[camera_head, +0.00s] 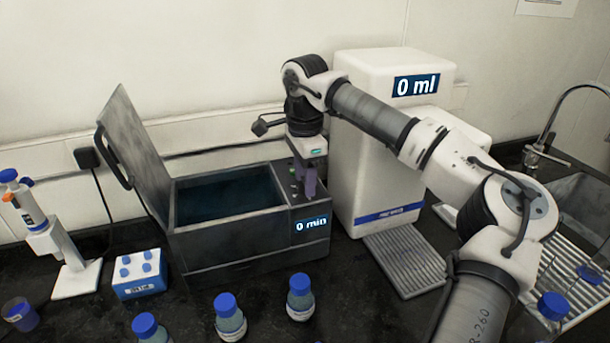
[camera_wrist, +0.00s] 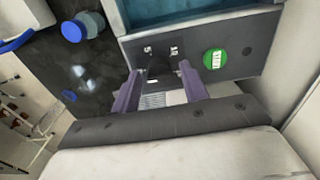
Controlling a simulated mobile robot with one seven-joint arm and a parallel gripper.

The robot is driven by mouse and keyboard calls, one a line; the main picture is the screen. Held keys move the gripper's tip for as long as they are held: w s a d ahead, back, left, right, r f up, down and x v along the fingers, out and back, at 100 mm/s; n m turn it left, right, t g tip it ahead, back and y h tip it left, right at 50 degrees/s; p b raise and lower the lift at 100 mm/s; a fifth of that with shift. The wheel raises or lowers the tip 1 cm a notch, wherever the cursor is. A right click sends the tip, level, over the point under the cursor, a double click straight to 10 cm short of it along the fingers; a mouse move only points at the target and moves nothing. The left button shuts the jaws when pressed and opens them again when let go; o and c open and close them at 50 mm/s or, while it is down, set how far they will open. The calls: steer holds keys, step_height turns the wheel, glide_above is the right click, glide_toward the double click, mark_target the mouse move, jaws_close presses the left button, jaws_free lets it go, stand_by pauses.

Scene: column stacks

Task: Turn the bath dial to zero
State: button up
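The grey bath (camera_head: 235,235) stands on the counter with its lid (camera_head: 135,150) raised and dark blue water inside. Its front display (camera_head: 311,225) reads "0 min". My gripper (camera_head: 309,190) points down at the control panel on the bath's right side. In the wrist view the two purple fingers of my gripper (camera_wrist: 160,72) are spread apart over the dark panel (camera_wrist: 240,62). Small white markings and dark shapes show between and beyond the fingertips. I cannot make out the dial's outline or its setting there. A green START button (camera_wrist: 214,58) lies right of the fingers.
A white dispenser (camera_head: 385,130) reading "0 ml" stands close right of my gripper. Several blue-capped bottles (camera_head: 300,297) line the counter's front. A blue tube rack (camera_head: 139,274) and a pipette stand (camera_head: 75,275) are at left. A sink (camera_head: 585,205) is at right.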

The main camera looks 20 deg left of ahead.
steer(key=shift+o, duration=0.3)
step_height(320, 180, up, 14)
steer(key=b, duration=0.2)
steer(key=shift+f, duration=0.1)
stand_by(0.4)
